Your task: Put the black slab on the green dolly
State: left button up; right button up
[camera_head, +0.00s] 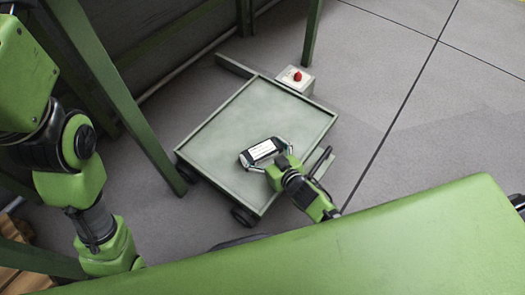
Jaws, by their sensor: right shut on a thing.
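The green dolly (215,142) is a flat, rimmed platform on dark wheels, standing on the floor in the middle of the view. The black slab (262,151) has a white label on its upper face and is over the right-hand front part of the dolly's platform. My right gripper (267,158) is shut on the slab, with a finger at each end of it. I cannot tell whether the slab touches the platform or is just above it. My left arm comes down along the left side; its gripper is not visible.
A grey box with a red button (296,78) stands at the dolly's far right corner. Green frame posts (120,95) rise close to the dolly's left and far sides. Open grey floor (430,110) lies to the right.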

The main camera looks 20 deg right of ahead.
jog(key=o, duration=1.1)
jog(key=shift+f, duration=0.1)
